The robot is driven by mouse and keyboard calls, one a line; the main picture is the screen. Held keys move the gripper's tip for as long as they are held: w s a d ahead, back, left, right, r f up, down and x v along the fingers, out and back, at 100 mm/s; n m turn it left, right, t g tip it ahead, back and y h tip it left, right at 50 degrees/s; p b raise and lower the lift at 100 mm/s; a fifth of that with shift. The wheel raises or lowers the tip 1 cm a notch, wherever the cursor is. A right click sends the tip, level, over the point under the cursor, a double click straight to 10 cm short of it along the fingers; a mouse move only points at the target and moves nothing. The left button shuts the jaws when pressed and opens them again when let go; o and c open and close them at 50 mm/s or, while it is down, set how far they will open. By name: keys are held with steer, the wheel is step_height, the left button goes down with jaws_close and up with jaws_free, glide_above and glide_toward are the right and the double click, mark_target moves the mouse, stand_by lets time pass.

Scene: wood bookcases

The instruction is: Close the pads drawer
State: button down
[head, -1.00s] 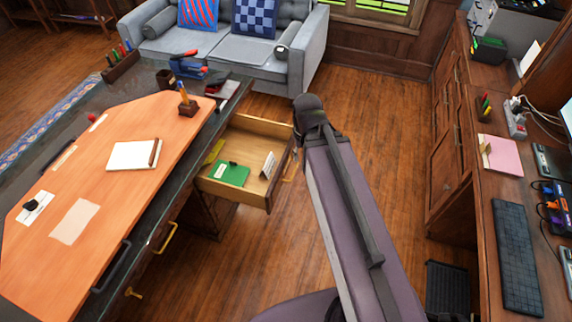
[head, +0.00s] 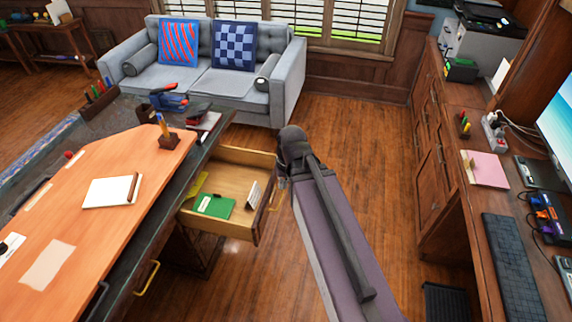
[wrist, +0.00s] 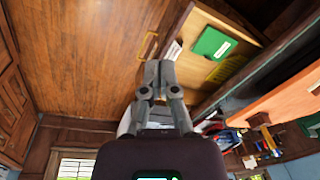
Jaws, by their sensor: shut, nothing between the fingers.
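The open wooden drawer (head: 231,219) sticks out from the desk's side. A green pad (head: 215,206), a yellow item (head: 197,185) and a small white card (head: 252,195) lie in it. A brass handle (head: 273,196) is on its front. In the wrist view, the drawer (wrist: 190,24) is at the upper right, with the handle (wrist: 149,46) on its front. My gripper (wrist: 159,66) is shut and empty, with its tips close to the drawer front; I cannot tell if they touch. In the head view my arm hides the gripper.
The desk (head: 121,250) has an orange top with a notepad (head: 112,190) and pen holder. A grey sofa (head: 205,75) stands at the back. A side desk (head: 482,203) with a keyboard (head: 514,262) is on the right. Wooden floor (head: 355,150) is clear between them.

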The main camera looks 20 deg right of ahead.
steer(key=w+d+f+m+t+y+b, duration=0.2)
steer(key=w+f+m+t+y+b, duration=0.5)
steer(key=w+f+b, duration=1.45)
steer(key=w+d+f+m+t+h+b, duration=0.1)
steer(key=w+d+f+m+t+b, duration=0.2)
steer(key=d+b, duration=0.5)
steer(key=w+d+f+m+t+h+b, duration=0.2)
steer(key=d+b, duration=0.6)
steer(key=b, duration=0.9)
step_height(320, 180, down, 3)
steer(key=w+m+t, duration=0.1)
steer(key=m+t, duration=0.1)
steer(key=t, duration=0.2)
steer(key=shift+d+m+t+h, duration=0.3)
steer(key=shift+d, duration=0.1)
steer(key=shift+w, duration=0.1)
steer(key=a+x, duration=0.2)
steer(key=x, duration=1)
steer(key=shift+a, duration=0.45)
